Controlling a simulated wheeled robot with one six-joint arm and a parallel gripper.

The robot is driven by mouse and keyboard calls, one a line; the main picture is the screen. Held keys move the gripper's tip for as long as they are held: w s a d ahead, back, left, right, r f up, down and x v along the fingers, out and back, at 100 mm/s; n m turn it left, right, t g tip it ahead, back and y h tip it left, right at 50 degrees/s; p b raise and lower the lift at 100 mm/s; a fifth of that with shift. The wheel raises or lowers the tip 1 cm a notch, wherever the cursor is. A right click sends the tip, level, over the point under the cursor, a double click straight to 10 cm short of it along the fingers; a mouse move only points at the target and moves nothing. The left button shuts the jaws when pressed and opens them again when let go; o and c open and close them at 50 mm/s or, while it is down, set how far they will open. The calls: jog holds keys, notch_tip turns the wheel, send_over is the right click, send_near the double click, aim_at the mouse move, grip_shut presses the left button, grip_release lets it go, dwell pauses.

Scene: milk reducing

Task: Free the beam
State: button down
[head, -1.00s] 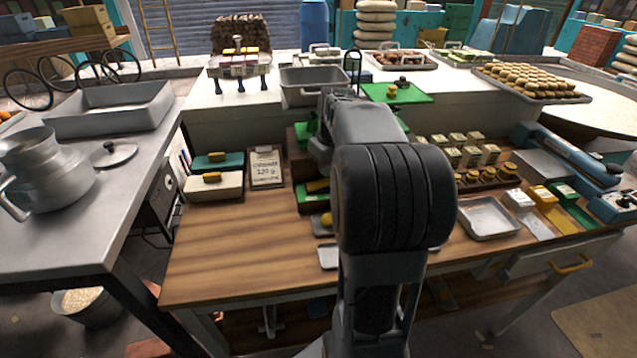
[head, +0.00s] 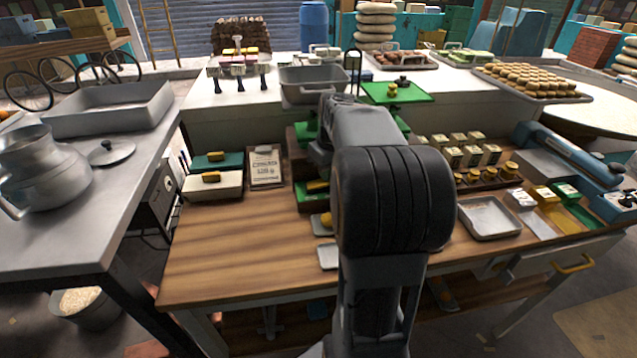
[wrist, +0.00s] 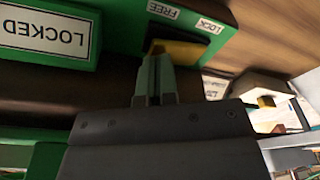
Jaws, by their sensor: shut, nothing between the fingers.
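The yellow lever (wrist: 183,53) sits on a green housing (wrist: 125,35) with white labels reading FREE and LOCK, upside down in the wrist view. In the head view, part of a green block with a yellow piece (head: 317,187) shows left of my arm. A green block labelled LOCKED (wrist: 45,38) is at the upper left of the wrist view. My gripper (wrist: 155,65) is shut and empty, its fingertips right at the lever's left part. I cannot tell whether they touch it. In the head view my arm hides my gripper and much of the device, and no beam is clearly visible.
On the wooden bench (head: 235,255) stand a sign card (head: 264,166), a white box with a yellow piece (head: 212,186) and a metal tray (head: 489,217). Several small weights (head: 490,175) stand right of my arm. The bench's front left is clear.

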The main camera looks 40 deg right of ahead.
jog(key=shift+f+b, duration=0.4)
jog(key=shift+f, duration=0.15)
jog(key=shift+r, duration=0.15)
notch_tip(320, 180, up, 7)
jog(key=p, duration=0.6)
dwell(0.4)
dwell(0.4)
